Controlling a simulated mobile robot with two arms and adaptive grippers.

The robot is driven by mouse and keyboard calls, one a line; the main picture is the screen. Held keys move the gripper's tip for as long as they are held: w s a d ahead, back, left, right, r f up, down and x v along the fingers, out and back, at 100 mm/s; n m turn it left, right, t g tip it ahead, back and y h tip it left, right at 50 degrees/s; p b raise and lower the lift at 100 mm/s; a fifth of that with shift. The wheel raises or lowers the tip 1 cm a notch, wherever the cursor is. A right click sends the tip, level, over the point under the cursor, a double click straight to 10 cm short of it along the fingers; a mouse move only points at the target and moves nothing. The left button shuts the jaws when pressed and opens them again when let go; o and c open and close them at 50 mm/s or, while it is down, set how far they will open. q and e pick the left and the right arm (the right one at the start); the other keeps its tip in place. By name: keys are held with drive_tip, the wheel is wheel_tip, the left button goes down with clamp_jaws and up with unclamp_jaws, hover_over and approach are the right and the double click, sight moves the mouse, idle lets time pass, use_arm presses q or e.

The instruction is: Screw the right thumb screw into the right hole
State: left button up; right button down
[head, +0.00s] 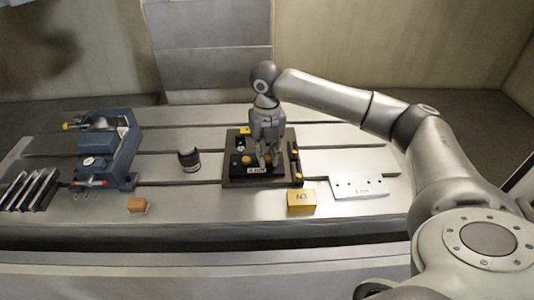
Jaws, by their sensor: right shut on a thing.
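The dark mould base (229,180) lies flat on the slotted metal table, with several orange and yellow knobs and a small light label on its front. My right gripper (264,163) points down over the middle of this base. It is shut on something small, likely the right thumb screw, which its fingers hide. An orange round knob (246,160) shows on the base just left of the fingers. The right hole is hidden under the gripper or too small to tell. My left gripper is not in view.
A blue vise (118,150) and several dark plates (30,190) stand on the left. A dark cylinder (188,160), a wooden block (137,205), a yellow block (301,201) and a flat plate with holes (358,186) surround the base. My right arm spans the right side.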

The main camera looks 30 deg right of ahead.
drive_tip(key=m, duration=0.4)
drive_tip(key=shift+p, duration=0.4)
drive_tip(key=m+p, duration=0.1)
drive_tip(key=m, duration=0.4)
drive_tip(key=m+p, duration=0.2)
drive_tip(key=m, duration=0.4)
drive_tip(key=shift+m, duration=0.4)
drive_tip(key=c, duration=1.8)
unclamp_jaws()
drive_tip(key=shift+f+m, duration=0.1)
drive_tip(key=shift+m, duration=0.2)
drive_tip(key=o, duration=0.5)
